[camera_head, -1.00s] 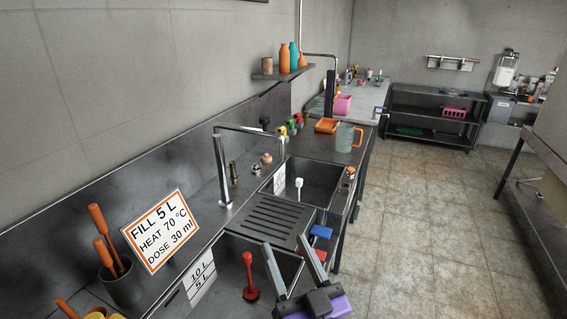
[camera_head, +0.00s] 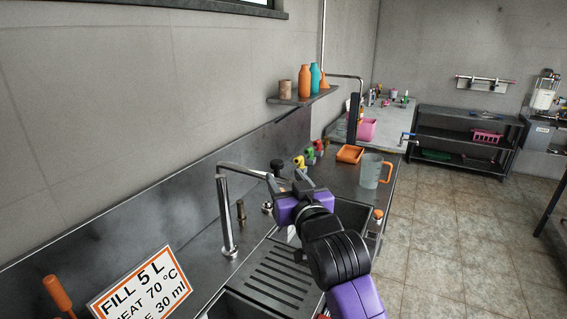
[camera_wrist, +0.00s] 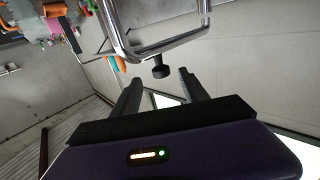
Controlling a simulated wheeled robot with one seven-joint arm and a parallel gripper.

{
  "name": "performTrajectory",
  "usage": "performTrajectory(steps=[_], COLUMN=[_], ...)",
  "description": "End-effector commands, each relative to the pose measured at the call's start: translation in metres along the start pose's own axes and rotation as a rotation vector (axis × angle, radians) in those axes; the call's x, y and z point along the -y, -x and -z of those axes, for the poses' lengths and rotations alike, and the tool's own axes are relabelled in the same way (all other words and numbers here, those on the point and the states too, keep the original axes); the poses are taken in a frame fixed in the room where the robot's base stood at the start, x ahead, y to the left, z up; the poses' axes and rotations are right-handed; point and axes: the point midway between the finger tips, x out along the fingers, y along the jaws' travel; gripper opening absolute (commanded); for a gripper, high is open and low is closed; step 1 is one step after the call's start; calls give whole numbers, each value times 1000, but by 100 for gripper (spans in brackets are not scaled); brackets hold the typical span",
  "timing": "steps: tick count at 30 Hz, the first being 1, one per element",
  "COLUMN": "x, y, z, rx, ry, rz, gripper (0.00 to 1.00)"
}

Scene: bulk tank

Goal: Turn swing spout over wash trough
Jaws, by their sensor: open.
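The swing spout (camera_head: 226,215) is a chrome pipe rising from the counter, with its upper arm reaching right toward my gripper (camera_head: 286,181). My gripper is open, raised near the spout's outer end. In the wrist view the spout (camera_wrist: 170,46) crosses ahead of my open fingers (camera_wrist: 160,80). I cannot tell whether it touches them; nothing appears gripped. The wash trough (camera_head: 352,213) is the dark sink basin below and right of my gripper, partly hidden by my arm.
A ribbed drainboard (camera_head: 275,278) lies in front of the trough. A clear jug (camera_head: 371,172) with an orange handle and an orange tray (camera_head: 350,153) stand behind it. A shelf (camera_head: 300,98) with bottles hangs on the wall. A sign (camera_head: 140,290) stands at lower left.

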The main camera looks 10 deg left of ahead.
Motion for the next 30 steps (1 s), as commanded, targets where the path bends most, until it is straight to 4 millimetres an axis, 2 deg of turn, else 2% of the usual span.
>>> performTrajectory(steps=[9, 15, 21, 29, 30], x=[0, 0, 0, 0, 0], y=[-42, -63, -71, -72, -72], z=[4, 2, 2, 1, 1], rx=[-2, -3, -4, -4, -4], ry=[1, 0, 1, 0, 0], rz=[1, 0, 0, 0, 0], gripper=[52, 52, 52, 52, 48])
